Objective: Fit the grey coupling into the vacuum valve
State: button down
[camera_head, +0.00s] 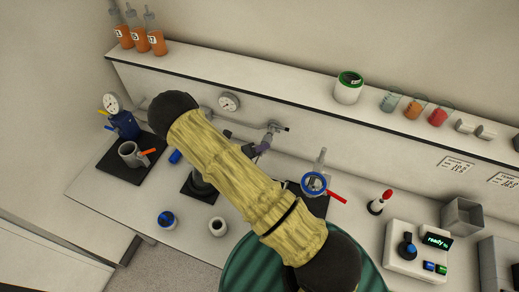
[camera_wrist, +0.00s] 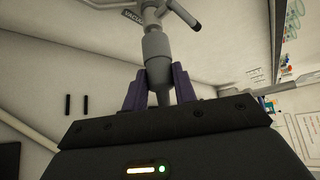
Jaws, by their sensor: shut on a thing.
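In the wrist view, my gripper (camera_wrist: 159,76) has its purple fingers shut around the grey coupling (camera_wrist: 156,46). The coupling points up and away from the fingers, towards the grey vacuum valve (camera_wrist: 152,13) on the wall, beside a partly hidden dark label. The two line up with no clear gap between them, but I cannot tell how far the coupling is seated. In the head view, the gripper (camera_head: 256,149) is at the wall just below and left of the valve (camera_head: 275,127). My arm hides much of the bench there.
The shelf (camera_head: 300,101) above holds orange bottles (camera_head: 140,38), a green-rimmed jar (camera_head: 348,88) and beakers (camera_head: 412,108). A blue-ringed device with a red handle (camera_head: 314,184) stands right of my arm. Two cups (camera_head: 217,226) (camera_head: 166,222) stand near the bench's front edge.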

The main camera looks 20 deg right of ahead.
jog(key=shift+w+d, duration=0.4)
jog(key=shift+w, duration=0.1)
jog(key=shift+w+d+r, duration=0.1)
jog(key=shift+r, duration=0.05)
dwell(0.6)
jog(key=c, duration=1.5)
grip_release()
jog(key=o, duration=0.5)
jog(key=shift+w+d, duration=0.15)
jog(key=shift+c, duration=0.2)
jog(key=b+v, duration=0.7)
jog(key=v, duration=1)
jog(key=shift+a, duration=0.25)
